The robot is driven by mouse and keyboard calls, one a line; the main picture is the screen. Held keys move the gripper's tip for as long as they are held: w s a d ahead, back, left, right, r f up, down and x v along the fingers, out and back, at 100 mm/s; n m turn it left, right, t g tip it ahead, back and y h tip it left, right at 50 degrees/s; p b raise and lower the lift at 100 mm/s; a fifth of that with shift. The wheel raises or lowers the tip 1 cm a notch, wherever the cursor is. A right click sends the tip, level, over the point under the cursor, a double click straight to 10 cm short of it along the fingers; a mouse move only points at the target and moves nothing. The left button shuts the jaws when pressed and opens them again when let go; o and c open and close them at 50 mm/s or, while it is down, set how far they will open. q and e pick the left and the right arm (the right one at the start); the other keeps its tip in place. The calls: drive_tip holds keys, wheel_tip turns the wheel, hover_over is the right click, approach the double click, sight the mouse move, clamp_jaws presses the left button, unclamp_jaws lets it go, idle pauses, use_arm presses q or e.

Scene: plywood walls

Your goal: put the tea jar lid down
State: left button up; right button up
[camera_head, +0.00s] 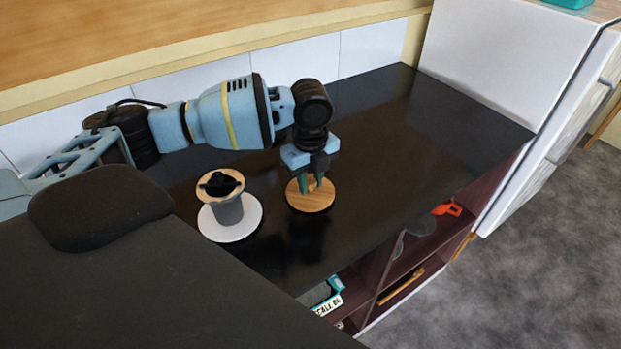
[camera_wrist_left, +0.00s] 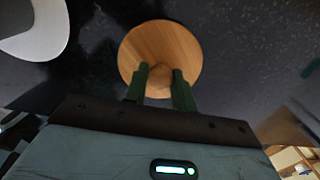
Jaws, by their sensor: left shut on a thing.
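The tea jar lid (camera_head: 311,199) is a round, light wooden disc with a knob. My left gripper (camera_head: 312,187) points down over it from above and is shut on its knob. In the left wrist view, the lid (camera_wrist_left: 160,45) lies in front of the green fingers (camera_wrist_left: 160,88), which sit on both sides of the knob. The lid is at or just above the dark counter; I cannot tell if it touches. A grey jar (camera_head: 228,208) with a wooden rim and something dark inside stands to the left. My right gripper is not in view.
The jar stands on a white round plate (camera_head: 244,228), which also shows in the left wrist view (camera_wrist_left: 40,45). The black counter (camera_head: 400,130) is clear to the right. A white cabinet (camera_head: 500,60) bounds it at right. Open shelves (camera_head: 400,265) hold items below the front edge.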

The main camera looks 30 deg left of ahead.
sight(311, 182)
use_arm(q)
drive_tip(key=o, duration=1)
wheel_tip(311, 182, up, 12)
drive_tip(key=shift+p, duration=0.3)
idle(0.5)
